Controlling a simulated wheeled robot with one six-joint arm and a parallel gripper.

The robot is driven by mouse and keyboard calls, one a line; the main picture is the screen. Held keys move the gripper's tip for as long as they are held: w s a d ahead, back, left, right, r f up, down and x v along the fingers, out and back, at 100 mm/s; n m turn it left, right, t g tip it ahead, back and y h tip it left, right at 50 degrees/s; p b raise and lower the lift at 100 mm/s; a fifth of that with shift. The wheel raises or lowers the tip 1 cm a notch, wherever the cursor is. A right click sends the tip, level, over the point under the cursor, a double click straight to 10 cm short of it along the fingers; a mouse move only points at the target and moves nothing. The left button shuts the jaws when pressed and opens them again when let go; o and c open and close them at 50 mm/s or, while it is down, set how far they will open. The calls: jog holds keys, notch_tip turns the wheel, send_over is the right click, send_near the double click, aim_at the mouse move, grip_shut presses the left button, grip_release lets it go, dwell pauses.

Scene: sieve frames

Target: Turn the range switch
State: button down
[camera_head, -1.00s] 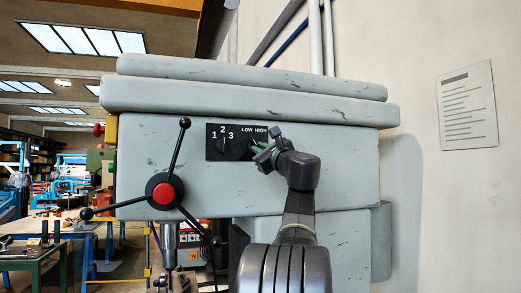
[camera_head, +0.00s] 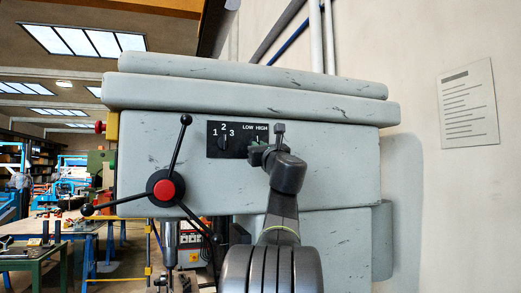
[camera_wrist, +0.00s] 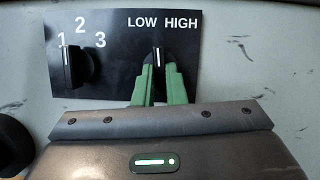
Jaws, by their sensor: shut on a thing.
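The range switch is a black knob (camera_wrist: 156,62) under the LOW and HIGH labels in the wrist view. Its white mark points about straight up, between the two labels. In the head view the switch (camera_head: 257,140) shows only partly above my gripper. My gripper (camera_wrist: 158,88) has its two green fingers on either side of the knob and is shut on it. In the head view my gripper (camera_head: 258,150) is at the lower right of the black label plate (camera_head: 240,128), and the wrist hides part of it.
A speed knob (camera_wrist: 78,66) marked 1, 2, 3 sits left of the range switch. The three-armed feed handle with a red hub (camera_head: 165,190) stands out at the lower left of the grey machine head (camera_head: 330,150). A wall with a paper sheet (camera_head: 468,103) is at right.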

jog(key=shift+s+a+r+m+t+h+p, duration=0.15)
jog(key=shift+m+h+p, duration=0.15)
jog(key=shift+m+h, duration=1.2)
jog(key=shift+w+a+m+t+h+p, duration=0.1)
jog(key=shift+m+h+p, duration=0.35)
jog(key=shift+m, duration=2)
jog(key=shift+s+a+r+m+t+h+p, duration=0.1)
jog(key=shift+a+m+h+p, duration=0.1)
jog(key=shift+m+h, duration=1.35)
jog(key=shift+f+m+y, duration=0.1)
jog(key=shift+m+y, duration=0.2)
jog(key=shift+m, duration=0.3)
jog(key=c, duration=1.5)
grip_release()
jog(key=shift+d, duration=0.1)
jog(key=shift+s, duration=0.1)
jog(key=b+v, duration=0.5)
jog(key=v, duration=0.8)
jog(key=shift+s, duration=0.35)
